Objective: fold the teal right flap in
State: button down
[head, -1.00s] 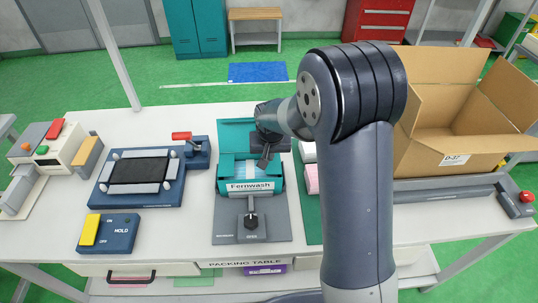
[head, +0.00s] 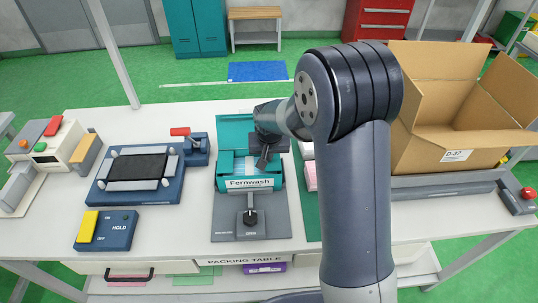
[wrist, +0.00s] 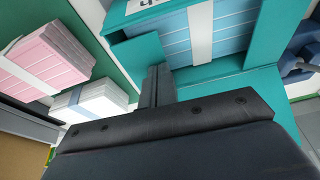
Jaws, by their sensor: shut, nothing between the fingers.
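The open teal carton (head: 250,184), marked Fernwash, stands upright on a grey fixture. In the wrist view it shows pale blue masks (wrist: 188,40) with a white band inside. The teal right flap (wrist: 138,46) stands at the carton's side nearest the pink stack, partly folded over the opening as far as I can tell. My gripper (head: 263,163) is shut and empty over the carton's right end. In the wrist view its fingers (wrist: 158,78) are beside the flap's end; whether they touch is unclear. A large teal back flap (wrist: 265,92) lies open.
Pink (wrist: 48,52) and white (wrist: 90,100) mask stacks lie on a green mat right of the fixture. A cardboard box (head: 440,140) stands farther right.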

jog(key=shift+s+f, duration=0.25)
jog(key=shift+w+r+p, duration=0.2)
jog(key=shift+r+p, duration=0.65)
jog(key=shift+r, duration=0.45)
jog(key=v, duration=1.2)
jog(key=shift+w+a+r, duration=0.25)
jog(key=shift+a, duration=0.1)
jog(key=shift+f, duration=0.1)
jog(key=x, duration=1.2)
jog(key=shift+s+d+f+b, duration=0.2)
jog(key=shift+d+f+b, duration=0.1)
jog(key=shift+f, duration=0.15)
jog(key=shift+f+b, duration=0.4)
jog(key=shift+f, duration=0.35)
jog(key=shift+s, duration=0.15)
